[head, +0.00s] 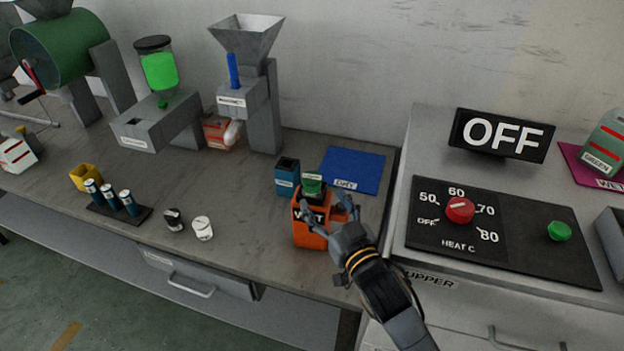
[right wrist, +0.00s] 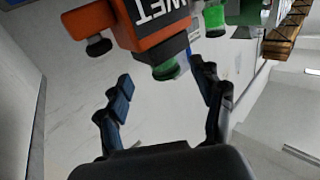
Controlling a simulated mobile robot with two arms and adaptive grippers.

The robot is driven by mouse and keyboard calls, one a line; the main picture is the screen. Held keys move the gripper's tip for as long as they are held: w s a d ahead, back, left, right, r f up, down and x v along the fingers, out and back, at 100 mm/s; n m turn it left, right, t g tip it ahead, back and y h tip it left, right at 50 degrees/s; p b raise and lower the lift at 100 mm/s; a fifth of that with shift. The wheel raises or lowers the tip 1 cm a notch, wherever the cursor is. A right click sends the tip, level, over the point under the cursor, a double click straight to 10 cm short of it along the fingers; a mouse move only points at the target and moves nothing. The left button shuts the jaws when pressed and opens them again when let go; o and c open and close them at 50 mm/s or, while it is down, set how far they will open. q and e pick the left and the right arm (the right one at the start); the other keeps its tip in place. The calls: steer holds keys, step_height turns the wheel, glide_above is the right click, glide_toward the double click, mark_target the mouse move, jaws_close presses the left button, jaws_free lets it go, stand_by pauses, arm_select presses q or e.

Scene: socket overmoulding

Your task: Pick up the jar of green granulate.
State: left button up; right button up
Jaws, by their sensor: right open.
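A small green jar-like thing (head: 313,186) stands just behind the orange box marked WET (head: 311,236) on the bench. Green cylinder shapes (right wrist: 215,18) show at the top of the right wrist view; I cannot tell which is the jar. A larger clear vessel with bright green filling (head: 160,71) and a black lid sits on a grey machine. A green container labelled GREEN (head: 608,138) stands at the far right. My left gripper is not in view.
A blue box (head: 287,177) stands left of the green thing, and a blue mat (head: 353,170) lies behind. The heater panel (head: 490,232) with a red knob is to the right. Two small pots (head: 203,228) stand left. The bench front between pots and orange box is clear.

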mark_target(316, 188)
steer(key=w, duration=0.1)
steer(key=a+r+p, duration=0.1)
steer(key=w, duration=0.1)
steer(key=shift+w+a+r, duration=0.25)
steer(key=shift+w+a, duration=0.05)
steer(key=shift+w, duration=0.05)
steer(key=shift+p+x, duration=0.3)
steer(key=shift+x, duration=0.85)
steer(key=shift+w+a+f, duration=0.15)
steer(key=shift+w+f, duration=0.05)
steer(key=shift+w, duration=0.05)
steer(key=c, duration=1.1)
steer(key=shift+c, duration=0.9)
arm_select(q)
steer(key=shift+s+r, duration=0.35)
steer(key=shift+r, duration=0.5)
